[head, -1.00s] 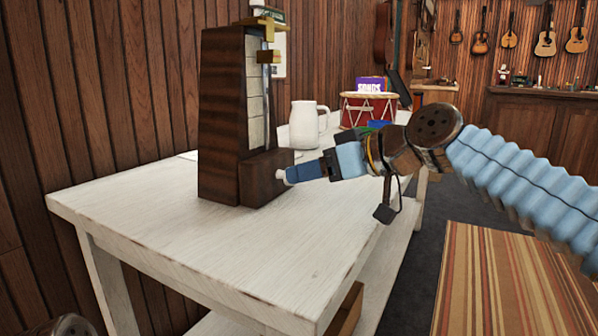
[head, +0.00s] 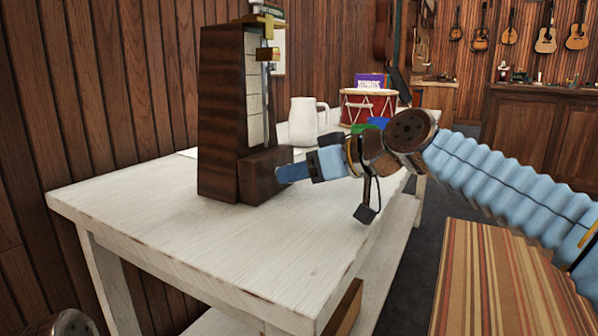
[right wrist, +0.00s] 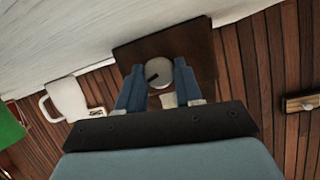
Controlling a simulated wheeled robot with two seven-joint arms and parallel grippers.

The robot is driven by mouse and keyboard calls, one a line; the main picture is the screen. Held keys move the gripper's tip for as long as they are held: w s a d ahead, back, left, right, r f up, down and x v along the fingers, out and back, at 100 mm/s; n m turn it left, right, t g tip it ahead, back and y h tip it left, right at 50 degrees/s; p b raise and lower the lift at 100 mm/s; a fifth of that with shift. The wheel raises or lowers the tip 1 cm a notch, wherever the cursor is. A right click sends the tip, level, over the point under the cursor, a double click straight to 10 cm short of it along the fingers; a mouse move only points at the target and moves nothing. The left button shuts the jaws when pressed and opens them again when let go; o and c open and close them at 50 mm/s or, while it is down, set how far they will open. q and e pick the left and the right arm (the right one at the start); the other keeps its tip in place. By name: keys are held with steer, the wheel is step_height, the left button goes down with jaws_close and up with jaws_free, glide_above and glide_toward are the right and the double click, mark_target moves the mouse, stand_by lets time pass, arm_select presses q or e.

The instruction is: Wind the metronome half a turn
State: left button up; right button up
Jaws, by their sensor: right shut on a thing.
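The tall dark wood metronome (head: 222,125) stands upright on the white table (head: 200,235), with a pale scale strip and a brass-coloured piece near its top. A lower block juts from its base. My right gripper (head: 281,174) reaches in from the right against this block's side. In the right wrist view, its blue fingers (right wrist: 159,70) are shut on a round pale grey winding knob (right wrist: 160,78) with a dark mark on its face. In the head view the fingers hide the knob.
A white pitcher (head: 303,122) stands behind the gripper on the table. A red drum (head: 364,106) and a purple box (head: 369,81) are farther back. The front of the table is clear. A plank wall (head: 100,90) runs along the left.

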steer(key=shift+w, duration=0.1)
steer(key=shift+w+d+r+m+g+p, duration=0.1)
steer(key=shift+m+g+p, duration=0.55)
steer(key=shift+m, duration=0.25)
steer(key=shift+w+d+m+g+y+p, duration=0.1)
steer(key=shift+m+g+y+p, duration=0.7)
steer(key=shift+m, duration=0.6)
steer(key=o, duration=1)
steer(key=shift+d, duration=0.1)
steer(key=v, duration=1.3)
steer(key=shift+s+d, duration=0.2)
steer(key=shift+d, duration=0.1)
